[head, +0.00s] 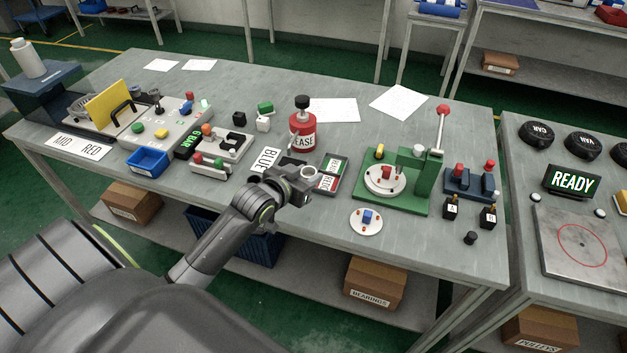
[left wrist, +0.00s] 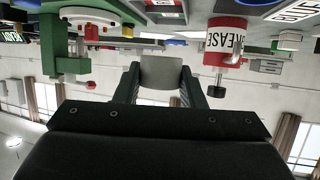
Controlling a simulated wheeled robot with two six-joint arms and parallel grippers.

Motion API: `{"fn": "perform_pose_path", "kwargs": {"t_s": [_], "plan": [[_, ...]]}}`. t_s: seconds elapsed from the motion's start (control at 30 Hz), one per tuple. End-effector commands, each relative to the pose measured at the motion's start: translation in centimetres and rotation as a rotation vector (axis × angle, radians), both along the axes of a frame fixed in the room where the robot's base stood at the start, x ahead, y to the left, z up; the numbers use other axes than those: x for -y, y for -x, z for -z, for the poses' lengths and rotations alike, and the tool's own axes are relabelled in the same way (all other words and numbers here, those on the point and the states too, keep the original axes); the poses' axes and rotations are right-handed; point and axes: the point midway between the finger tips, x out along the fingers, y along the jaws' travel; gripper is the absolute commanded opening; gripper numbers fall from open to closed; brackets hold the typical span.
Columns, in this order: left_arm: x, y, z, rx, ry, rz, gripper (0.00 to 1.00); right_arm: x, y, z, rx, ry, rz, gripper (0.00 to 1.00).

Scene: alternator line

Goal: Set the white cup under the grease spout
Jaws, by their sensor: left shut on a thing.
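The white cup (head: 309,172) is held by my left gripper (head: 293,183), in front of the red grease can. In the left wrist view, which is upside down, the cup (left wrist: 162,73) sits between the two fingers of the left gripper (left wrist: 160,85), which is shut on it. The grease can (head: 303,138) is red with a black cap and a white label. It also shows in the left wrist view (left wrist: 226,28), with a pale bent spout (left wrist: 236,58) at its side. The cup is apart from the spout. My right gripper is not in view.
A small tray (head: 343,166) with label cards lies just right of the cup. A green press (head: 420,165) stands further right, with a round white plate (head: 361,227) before it. A BLUE card (head: 265,159) and a control box (head: 222,150) are at the left.

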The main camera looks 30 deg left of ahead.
Motion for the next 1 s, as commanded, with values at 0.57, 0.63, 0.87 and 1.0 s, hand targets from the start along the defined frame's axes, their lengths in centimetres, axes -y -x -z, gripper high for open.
{"fn": "perform_pose_path", "kwargs": {"t_s": [0.57,0.63,0.87,1.0], "plan": [[5.3,3.7,-4.0,-0.010,0.028,0.156,0.15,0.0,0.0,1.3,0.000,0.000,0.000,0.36],[7.1,5.2,-5.0,-0.011,0.029,0.218,0.15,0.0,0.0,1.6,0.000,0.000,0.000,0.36],[11.7,9.9,-7.6,-0.006,0.015,0.398,0.15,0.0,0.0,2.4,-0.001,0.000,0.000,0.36],[13.0,11.5,-8.4,-0.002,0.005,0.458,0.15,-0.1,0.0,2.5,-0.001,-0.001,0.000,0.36]]}}
